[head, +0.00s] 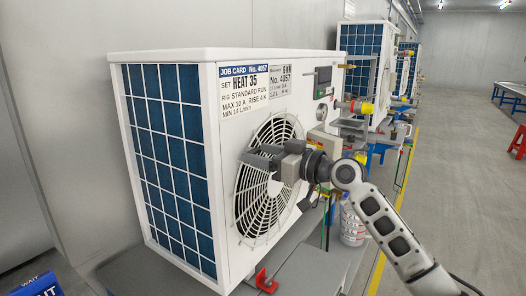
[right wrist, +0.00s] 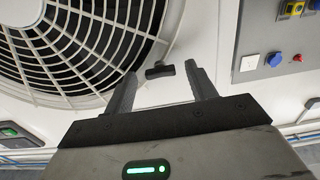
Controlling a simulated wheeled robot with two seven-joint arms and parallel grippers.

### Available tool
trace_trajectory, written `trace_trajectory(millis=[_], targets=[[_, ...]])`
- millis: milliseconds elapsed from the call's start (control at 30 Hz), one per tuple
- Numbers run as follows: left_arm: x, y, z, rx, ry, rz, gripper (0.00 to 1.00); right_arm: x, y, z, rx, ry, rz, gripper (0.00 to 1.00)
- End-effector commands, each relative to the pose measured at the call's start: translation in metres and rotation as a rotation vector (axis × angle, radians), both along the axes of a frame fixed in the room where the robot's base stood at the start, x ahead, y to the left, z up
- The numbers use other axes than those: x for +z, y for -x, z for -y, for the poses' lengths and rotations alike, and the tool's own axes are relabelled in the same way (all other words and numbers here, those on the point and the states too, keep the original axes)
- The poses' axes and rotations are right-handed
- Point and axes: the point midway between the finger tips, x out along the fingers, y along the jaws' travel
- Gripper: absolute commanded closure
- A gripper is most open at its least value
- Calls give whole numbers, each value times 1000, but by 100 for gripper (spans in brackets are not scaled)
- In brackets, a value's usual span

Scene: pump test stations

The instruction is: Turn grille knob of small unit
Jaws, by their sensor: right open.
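The white pump unit (head: 220,95) fills the middle of the head view, with a blue gridded side and a round fan grille (head: 250,205) on its front. The grille also shows at the upper left in the right wrist view (right wrist: 75,45). A small black knob (right wrist: 160,70) sits on the white front beside the grille's rim. In the head view my right gripper hides it. My right gripper (head: 256,166) is open in front of the grille. In the right wrist view its fingers stand either side of the knob, apart from it. My left gripper is not in view.
A job card (head: 252,90) reading "HEAT 35" is on the unit's front, near a small dark display (head: 324,76). A red clamp (head: 265,281) is at the bench edge below. Further units (head: 365,42) stand behind.

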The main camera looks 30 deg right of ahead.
Motion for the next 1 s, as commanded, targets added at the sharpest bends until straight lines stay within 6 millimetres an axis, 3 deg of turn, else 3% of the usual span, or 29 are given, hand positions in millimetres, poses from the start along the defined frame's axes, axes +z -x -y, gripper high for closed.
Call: trace_trajectory(millis=[233, 267, 400, 767, 1000], targets=[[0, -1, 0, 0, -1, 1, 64, 0, -1, -1, 0, 0, 0, 44], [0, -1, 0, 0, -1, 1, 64, 0, -1, -1, 0, 0, 0, 49], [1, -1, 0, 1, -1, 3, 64, 0, -1, 0, 0, 0, 0, 88], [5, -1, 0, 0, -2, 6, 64, 1, 0, 0, 1, -34, -14, 88], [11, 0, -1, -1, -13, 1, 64, 2, 0, -1, 1, -158, -64, 88]])
